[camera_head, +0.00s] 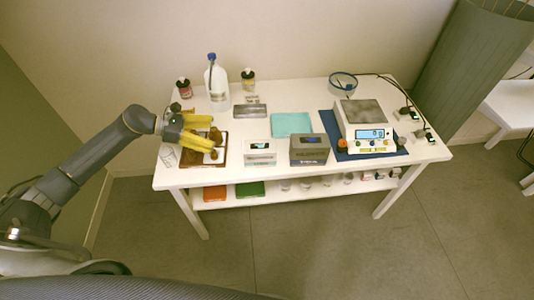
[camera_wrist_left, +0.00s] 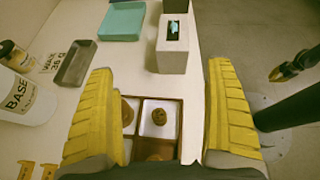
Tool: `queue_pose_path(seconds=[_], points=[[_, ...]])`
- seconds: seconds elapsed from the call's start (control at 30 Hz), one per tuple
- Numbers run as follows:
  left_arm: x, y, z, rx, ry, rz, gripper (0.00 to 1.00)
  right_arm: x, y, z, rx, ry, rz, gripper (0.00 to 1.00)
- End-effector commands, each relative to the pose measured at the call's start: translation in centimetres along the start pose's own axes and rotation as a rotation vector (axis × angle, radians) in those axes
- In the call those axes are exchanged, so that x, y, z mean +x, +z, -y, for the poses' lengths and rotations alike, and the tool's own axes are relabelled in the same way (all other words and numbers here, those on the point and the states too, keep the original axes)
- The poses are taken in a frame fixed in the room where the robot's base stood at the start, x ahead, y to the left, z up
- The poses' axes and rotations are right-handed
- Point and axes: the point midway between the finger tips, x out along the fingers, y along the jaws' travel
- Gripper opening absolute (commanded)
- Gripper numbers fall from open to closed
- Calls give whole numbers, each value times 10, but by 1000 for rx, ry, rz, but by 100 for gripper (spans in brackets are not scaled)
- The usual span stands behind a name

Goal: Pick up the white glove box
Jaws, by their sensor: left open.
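The white glove box (camera_head: 260,153) stands near the table's front edge, with teal glove material at its top opening. In the left wrist view the box (camera_wrist_left: 173,50) is at the top middle, ahead of the fingers and apart from them. My left gripper (camera_head: 200,142) has long yellow fingers and is left of the box, over a brown divided tray. In the left wrist view the fingers of my left gripper (camera_wrist_left: 163,110) are wide apart with nothing held between them.
A grey glove box (camera_head: 309,150) stands close right of the white one. The brown tray (camera_wrist_left: 141,128) holds round brown pieces. A scale (camera_head: 364,132) stands on the right; a white bottle (camera_head: 216,84) stands at the back left.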

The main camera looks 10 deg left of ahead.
Motion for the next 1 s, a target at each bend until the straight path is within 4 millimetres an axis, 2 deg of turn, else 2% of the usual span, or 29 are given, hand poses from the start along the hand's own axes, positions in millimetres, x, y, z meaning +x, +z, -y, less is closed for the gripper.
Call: queue_pose_path(seconds=[0.1, 0.2, 0.7, 0.83, 1.0], points=[[4, 5, 15, 39, -44, -11, 87, 0, -2, -1, 0, 1, -3, 0], [13, 7, 20, 50, -57, -13, 87, 0, -4, -1, 0, 1, -5, 0], [98, 6, 24, 48, -55, -11, 87, 0, -6, -2, 0, 2, -8, 0], [113, 6, 24, 48, -54, -12, 87, 0, -6, -1, 0, 2, -7, 0], [123, 5, 25, 47, -53, -14, 87, 0, -6, -1, 0, 1, -7, 0]])
